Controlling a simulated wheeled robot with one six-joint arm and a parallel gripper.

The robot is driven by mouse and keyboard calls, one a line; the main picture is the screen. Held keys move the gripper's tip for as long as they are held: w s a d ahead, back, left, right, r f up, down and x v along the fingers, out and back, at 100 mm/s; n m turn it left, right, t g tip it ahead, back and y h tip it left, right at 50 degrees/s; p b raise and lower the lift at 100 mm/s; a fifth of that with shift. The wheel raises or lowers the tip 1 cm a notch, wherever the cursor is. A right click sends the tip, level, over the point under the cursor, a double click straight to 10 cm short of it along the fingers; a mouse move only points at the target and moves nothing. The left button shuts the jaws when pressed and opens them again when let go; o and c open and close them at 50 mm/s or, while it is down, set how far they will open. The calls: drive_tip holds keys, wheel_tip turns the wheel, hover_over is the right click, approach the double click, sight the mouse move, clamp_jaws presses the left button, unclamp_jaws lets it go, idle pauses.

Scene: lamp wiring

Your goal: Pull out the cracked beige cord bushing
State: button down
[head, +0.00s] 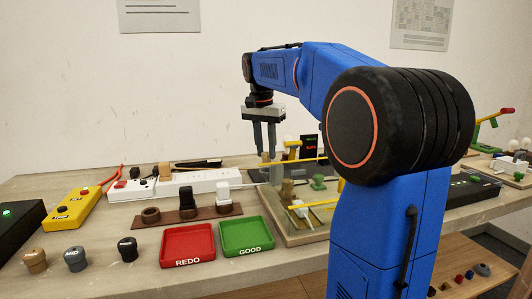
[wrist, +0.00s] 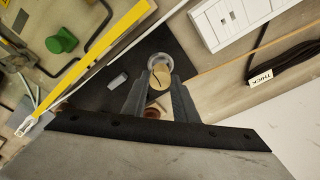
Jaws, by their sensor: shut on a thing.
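The cracked beige cord bushing (wrist: 161,76) shows in the wrist view as a pale disc with a dark crack line. It sits between the fingertips of my gripper (wrist: 158,84), which is shut on it. A grey metal ring (wrist: 160,60) shows right at the bushing's far edge; I cannot tell whether the bushing is still seated in it. In the head view my gripper (head: 266,150) points down over the left end of the work mat. The bushing is too small there to make out clearly.
A red REDO tray (head: 187,259) and a green GOOD tray (head: 246,252) stand empty at the front. A brown holed rack (head: 173,219) and a white power strip (head: 140,193) lie left of the mat. A yellow bar (wrist: 100,50) and green knob (wrist: 62,41) stand near my gripper.

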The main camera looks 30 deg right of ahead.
drive_tip(key=shift+r, duration=1)
drive_tip(key=shift+r, duration=0.15)
